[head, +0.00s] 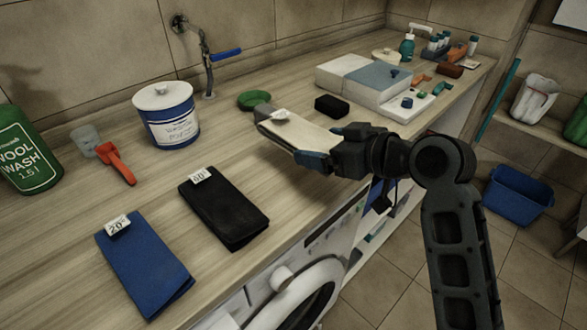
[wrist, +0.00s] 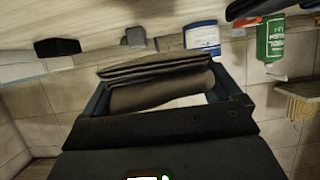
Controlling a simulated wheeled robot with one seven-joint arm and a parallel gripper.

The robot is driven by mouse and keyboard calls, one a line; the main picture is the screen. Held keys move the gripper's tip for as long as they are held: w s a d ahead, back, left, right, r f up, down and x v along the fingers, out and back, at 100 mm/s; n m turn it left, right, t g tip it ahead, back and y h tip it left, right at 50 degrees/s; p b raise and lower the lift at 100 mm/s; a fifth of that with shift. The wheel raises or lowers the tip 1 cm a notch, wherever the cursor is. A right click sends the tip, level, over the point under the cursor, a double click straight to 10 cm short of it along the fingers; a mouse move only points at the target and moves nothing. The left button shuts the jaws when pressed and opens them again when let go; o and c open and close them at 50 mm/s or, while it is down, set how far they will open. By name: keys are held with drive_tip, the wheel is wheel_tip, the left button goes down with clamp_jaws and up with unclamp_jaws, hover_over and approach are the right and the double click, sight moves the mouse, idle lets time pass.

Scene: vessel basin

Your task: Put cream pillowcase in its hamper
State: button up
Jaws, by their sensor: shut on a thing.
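The cream pillowcase (head: 300,134) is a folded flat cloth with a small white tag on its far end. My gripper (head: 332,146) is shut on its near end and holds it above the wooden counter, to the left of the arm. In the wrist view the folded cloth (wrist: 160,88) lies between the fingers and looks darker, in shadow. No hamper is clearly marked as the pillowcase's own. A blue basket (head: 517,191) stands on the floor at the right, and I cannot tell whether it is that hamper.
A blue cloth (head: 146,262) and a black cloth (head: 224,212) lie tagged on the counter (head: 75,225). A white-and-blue tub (head: 167,116), red scoop (head: 118,163), black block (head: 332,107) and boxes stand behind. A washing machine (head: 300,290) is below. Tiled floor is open at right.

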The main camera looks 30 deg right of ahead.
sight(297, 183)
drive_tip(key=a, duration=0.1)
drive_tip(key=w+a+f, duration=0.2)
drive_tip(key=a, duration=0.1)
drive_tip(key=shift+w+f, duration=0.1)
drive_tip(key=shift+f, duration=0.15)
drive_tip(key=shift+w+a+f, duration=0.2)
drive_tip(key=shift+a+f, duration=0.1)
drive_tip(key=shift+f, duration=0.1)
drive_tip(key=shift+f+p, duration=0.6)
drive_tip(key=shift+f, duration=1.1)
drive_tip(key=shift+f, duration=0.15)
drive_tip(key=o, duration=0.9)
drive_tip(key=shift+s, duration=0.1)
